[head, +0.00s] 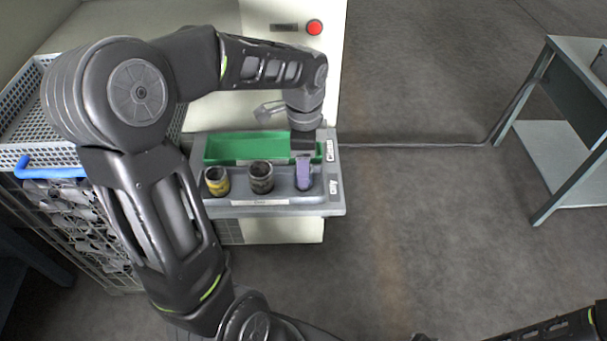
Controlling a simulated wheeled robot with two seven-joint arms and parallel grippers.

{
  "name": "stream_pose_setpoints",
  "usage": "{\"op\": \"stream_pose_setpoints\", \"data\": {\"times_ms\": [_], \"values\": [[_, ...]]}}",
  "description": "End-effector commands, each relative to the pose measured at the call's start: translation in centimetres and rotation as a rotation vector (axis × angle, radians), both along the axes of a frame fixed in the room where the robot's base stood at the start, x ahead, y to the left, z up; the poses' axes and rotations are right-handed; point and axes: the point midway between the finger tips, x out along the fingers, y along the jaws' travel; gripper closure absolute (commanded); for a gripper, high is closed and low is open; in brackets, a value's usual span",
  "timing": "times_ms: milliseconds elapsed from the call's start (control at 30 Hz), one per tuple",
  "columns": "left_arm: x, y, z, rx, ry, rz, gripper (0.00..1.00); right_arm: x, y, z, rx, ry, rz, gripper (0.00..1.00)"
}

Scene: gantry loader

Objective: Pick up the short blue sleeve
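A slim violet-blue piece (304,173) stands in the right-hand place of the grey tray (330,208); I take it for the short blue sleeve, but its top end is hidden. My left gripper (304,147) comes down from above at the tray's right part, right at the upper end of this piece. The fingers are dark and small here, so I cannot tell whether they touch it or are open or shut. My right gripper is not in view; only part of my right arm shows at the lower right.
A yellow sleeve (217,181) and a black sleeve (261,177) stand left of the blue piece. Behind them is a green bin (235,147). A pale machine with a red button (314,27) stands behind.

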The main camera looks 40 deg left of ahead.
Motion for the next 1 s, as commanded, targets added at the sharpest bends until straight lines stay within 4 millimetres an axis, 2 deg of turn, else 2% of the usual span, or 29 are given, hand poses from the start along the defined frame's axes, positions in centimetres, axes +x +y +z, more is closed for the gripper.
{"op": "stream_pose_setpoints", "data": {"times_ms": [100,200,800,1000], "values": [[-0.1,0.0,-1.8,-0.001,0.004,0.0,0.37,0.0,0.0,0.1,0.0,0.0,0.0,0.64],[0.0,0.0,-2.6,0.0,0.002,-0.001,0.37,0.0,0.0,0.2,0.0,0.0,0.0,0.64],[0.0,0.0,-2.7,0.0,0.0,0.0,0.37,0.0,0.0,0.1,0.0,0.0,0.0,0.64],[0.0,0.0,-2.7,-0.001,-0.001,0.0,0.51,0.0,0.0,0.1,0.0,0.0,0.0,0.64]]}}
